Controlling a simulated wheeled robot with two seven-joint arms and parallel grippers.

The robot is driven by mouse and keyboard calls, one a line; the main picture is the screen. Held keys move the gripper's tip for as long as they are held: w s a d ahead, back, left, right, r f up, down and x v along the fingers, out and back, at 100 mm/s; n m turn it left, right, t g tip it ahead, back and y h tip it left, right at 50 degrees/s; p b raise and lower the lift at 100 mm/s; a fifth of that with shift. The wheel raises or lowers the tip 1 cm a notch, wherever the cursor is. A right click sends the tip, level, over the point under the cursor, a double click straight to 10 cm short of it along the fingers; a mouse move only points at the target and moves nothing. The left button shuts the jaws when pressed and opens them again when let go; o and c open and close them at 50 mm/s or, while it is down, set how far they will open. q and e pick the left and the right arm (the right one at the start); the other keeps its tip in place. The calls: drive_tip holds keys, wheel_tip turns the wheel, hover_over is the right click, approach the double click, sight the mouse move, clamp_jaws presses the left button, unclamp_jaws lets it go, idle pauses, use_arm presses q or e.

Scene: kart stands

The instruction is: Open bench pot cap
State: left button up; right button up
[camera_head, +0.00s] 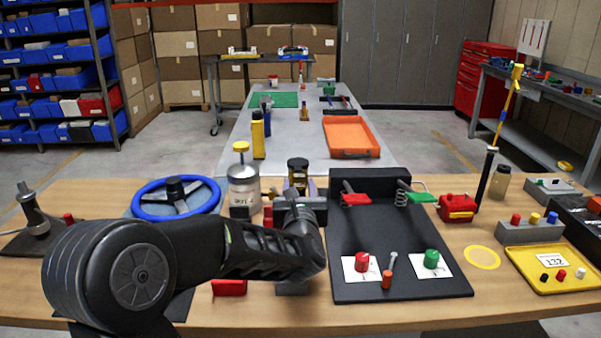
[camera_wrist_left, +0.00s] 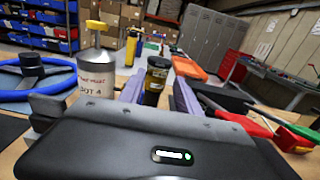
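A small pot with a black cap and amber-brown body (camera_head: 298,172) stands upright on the bench; it also shows in the left wrist view (camera_wrist_left: 155,80). The cap sits on it. My left gripper (camera_head: 298,187) reaches it from the near side. Its two purple-grey fingers are apart, one on either side of the pot in the left wrist view (camera_wrist_left: 158,98); I cannot tell whether they touch it. The pot's lower part is partly hidden by the gripper. My right gripper is not in view.
A pale can with a yellow cap, marked DOT 4 (camera_head: 243,187), stands close left of the pot. A blue steering wheel (camera_head: 176,198) lies further left. A black board (camera_head: 400,285) with red and green clamps is close right. A yellow tray (camera_head: 583,287) sits far right.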

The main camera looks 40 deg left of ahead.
sight(298, 171)
use_arm(q)
drive_tip(key=shift+p+x, duration=0.85)
drive_tip(key=shift+x, duration=3.05)
drive_tip(key=shift+c, duration=0.3)
drive_tip(key=shift+s, duration=0.1)
drive_tip(key=c, duration=0.8)
drive_tip(key=shift+r, duration=0.1)
clamp_jaws()
drive_tip(key=shift+r, duration=0.15)
